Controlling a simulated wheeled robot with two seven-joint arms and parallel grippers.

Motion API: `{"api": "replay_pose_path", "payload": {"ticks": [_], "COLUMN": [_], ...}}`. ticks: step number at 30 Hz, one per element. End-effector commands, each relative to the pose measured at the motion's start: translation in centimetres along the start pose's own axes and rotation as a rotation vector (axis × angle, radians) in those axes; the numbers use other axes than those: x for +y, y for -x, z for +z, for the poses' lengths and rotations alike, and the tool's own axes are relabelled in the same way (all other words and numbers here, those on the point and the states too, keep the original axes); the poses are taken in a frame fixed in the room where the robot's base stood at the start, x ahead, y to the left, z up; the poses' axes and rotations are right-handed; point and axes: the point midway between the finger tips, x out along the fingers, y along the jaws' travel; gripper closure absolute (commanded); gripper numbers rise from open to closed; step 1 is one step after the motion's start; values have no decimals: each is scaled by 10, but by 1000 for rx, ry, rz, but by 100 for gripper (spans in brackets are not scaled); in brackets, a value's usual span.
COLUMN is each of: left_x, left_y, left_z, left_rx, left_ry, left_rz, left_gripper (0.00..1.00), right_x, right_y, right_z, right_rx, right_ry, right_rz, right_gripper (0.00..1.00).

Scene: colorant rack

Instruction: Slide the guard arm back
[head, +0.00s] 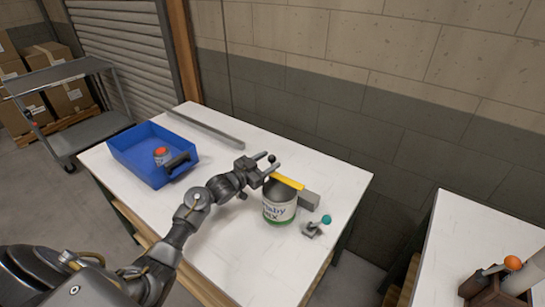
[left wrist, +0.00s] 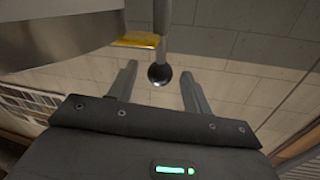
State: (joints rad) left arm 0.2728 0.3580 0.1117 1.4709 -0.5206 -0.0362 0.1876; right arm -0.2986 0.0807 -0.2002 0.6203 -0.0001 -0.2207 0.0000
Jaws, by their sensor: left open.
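The yellow guard arm (head: 287,181) reaches over the top of a metal can (head: 280,207) with a green and white label, beside a grey block (head: 309,199). A black ball knob (head: 271,158) shows at my left gripper (head: 270,171). In the left wrist view the knob (left wrist: 159,74) hangs on a grey rod between the spread fingers, with a gap on each side. The guard arm's yellow end (left wrist: 136,40) is just left of the rod, and the can (left wrist: 60,35) fills the upper left. My left gripper is open. My right gripper is out of view.
A small clamp with a teal knob (head: 326,219) stands right of the can. A blue bin (head: 137,160) holding a red-capped item (head: 161,154) is at the left. A grey bar (head: 206,128) lies at the back. The table's front (head: 240,245) is clear.

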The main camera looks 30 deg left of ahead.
Motion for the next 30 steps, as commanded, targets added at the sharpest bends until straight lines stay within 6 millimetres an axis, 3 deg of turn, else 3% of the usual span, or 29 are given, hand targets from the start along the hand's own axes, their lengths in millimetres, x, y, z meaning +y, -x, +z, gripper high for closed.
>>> {"api": "replay_pose_path", "payload": {"ticks": [6,17,28,30], "left_x": [-1,-1,-1,-1], "left_y": [-22,-25,-24,-24], "left_z": [0,1,1,1], "left_rx": [1,0,-1,-1], "left_ry": [0,-1,-1,-1], "left_rz": [-1,-1,-2,-2], "left_gripper": [50,52,100,100], "right_x": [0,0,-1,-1], "right_y": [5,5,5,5], "right_z": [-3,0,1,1], "right_rx": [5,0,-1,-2], "right_ry": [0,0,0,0], "right_rz": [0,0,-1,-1], "right_gripper": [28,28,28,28]}}
